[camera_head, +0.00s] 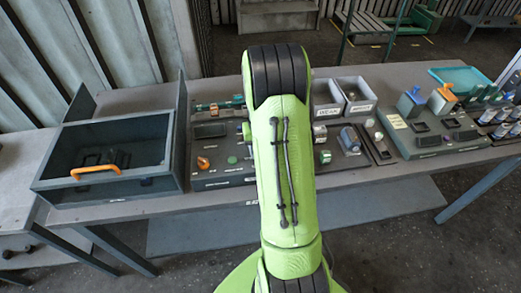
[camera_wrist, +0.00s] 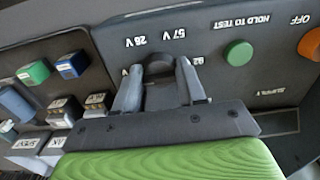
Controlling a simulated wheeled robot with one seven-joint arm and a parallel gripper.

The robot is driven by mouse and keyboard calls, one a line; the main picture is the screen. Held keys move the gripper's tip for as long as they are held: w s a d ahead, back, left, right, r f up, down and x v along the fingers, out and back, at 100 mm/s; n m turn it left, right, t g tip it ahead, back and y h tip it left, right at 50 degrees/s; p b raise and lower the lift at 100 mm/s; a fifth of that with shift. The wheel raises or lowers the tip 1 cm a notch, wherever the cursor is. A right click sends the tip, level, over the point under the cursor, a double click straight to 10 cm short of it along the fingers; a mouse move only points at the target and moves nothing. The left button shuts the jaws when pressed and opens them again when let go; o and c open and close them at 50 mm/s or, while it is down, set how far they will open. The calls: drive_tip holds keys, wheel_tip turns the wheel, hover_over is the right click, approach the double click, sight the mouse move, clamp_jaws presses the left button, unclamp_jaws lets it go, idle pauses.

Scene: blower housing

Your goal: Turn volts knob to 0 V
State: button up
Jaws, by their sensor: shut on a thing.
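The volts knob (camera_wrist: 159,64) is a dark knob on the grey panel (camera_wrist: 205,28) in the wrist view, ringed by upside-down voltage labels such as 28 V and 57 V. My gripper (camera_wrist: 160,78) is shut on the knob, one finger on each side of it. The fingers and wrist cover the lower part of the knob, and its pointer and the 0 V mark cannot be made out. In the head view my green arm hides the gripper and knob; the panel (camera_head: 222,181) shows left of the arm.
A green button (camera_wrist: 238,52) marked HOLD TO TEST and an orange knob (camera_wrist: 311,43) marked OFF sit beside the volts knob. Blue and green blocks (camera_wrist: 72,65) stand on the other side. In the head view, an open grey box (camera_head: 60,180) with an orange handle stands at left.

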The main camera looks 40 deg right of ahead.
idle(0.3)
drive_tip(key=o, duration=1.1)
drive_tip(key=shift+c, duration=0.2)
wheel_tip(320, 180, up, 16)
drive_tip(key=p, duration=0.2)
drive_tip(key=shift+f, duration=0.15)
drive_tip(key=s+a+r+n+t, duration=0.2)
drive_tip(key=a+r, duration=0.4)
drive_tip(key=a, duration=0.3)
drive_tip(key=s+a+n+t, duration=0.3)
drive_tip(key=s+a+n, duration=0.1)
drive_tip(key=s+a, duration=1)
drive_tip(key=shift+a+r+n+t, duration=0.15)
drive_tip(key=shift+r+n+t, duration=0.15)
drive_tip(key=shift+r+n, duration=0.1)
